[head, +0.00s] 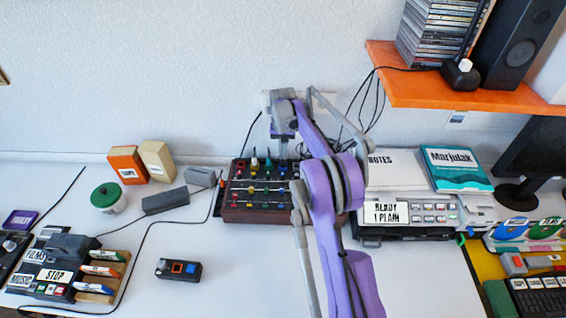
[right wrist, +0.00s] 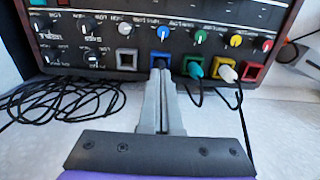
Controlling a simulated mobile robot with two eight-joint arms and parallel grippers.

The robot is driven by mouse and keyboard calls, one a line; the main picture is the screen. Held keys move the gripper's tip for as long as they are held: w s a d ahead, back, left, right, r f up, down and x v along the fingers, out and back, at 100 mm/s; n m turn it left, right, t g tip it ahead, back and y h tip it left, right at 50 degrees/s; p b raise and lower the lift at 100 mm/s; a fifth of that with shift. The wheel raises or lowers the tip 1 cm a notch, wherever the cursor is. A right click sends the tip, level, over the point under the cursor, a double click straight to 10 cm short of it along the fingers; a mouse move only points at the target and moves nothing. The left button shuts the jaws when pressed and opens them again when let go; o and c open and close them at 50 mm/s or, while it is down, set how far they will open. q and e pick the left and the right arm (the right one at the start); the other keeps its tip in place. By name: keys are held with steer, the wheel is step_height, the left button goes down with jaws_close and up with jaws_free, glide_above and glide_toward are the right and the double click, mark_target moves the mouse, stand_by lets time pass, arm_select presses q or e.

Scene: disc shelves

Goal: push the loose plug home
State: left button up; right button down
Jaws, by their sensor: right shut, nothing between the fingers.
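A dark mixer-like box (head: 257,205) with knobs, sliders and a row of coloured sockets stands against the back of the table. In the right wrist view its panel shows a white-framed socket (right wrist: 127,58), a teal plug (right wrist: 194,69) at the green socket, a cream plug (right wrist: 227,74) at the yellow socket and an empty red socket (right wrist: 252,72). The cream plug appears to stick out. My right gripper (right wrist: 160,75) is shut and empty, its fingertips in front of the blue socket (right wrist: 160,58) and partly hiding it. I cannot tell if they touch. My left gripper is out of view.
Black cables (right wrist: 65,98) lie coiled on the table left of my fingers; others hang from the plugs. A grey and white device (head: 410,222) stands right of the box. An orange shelf (head: 430,92) juts out above right. The table front left is partly clear.

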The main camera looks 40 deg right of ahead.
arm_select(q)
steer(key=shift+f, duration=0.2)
arm_select(e)
steer(key=shift+f, duration=0.3)
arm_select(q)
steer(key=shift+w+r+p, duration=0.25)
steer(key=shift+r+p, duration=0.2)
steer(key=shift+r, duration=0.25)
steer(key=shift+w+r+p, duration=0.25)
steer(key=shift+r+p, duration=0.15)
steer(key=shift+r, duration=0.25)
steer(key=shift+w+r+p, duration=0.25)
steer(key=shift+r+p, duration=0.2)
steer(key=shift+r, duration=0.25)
arm_select(e)
steer(key=shift+r, duration=3.5)
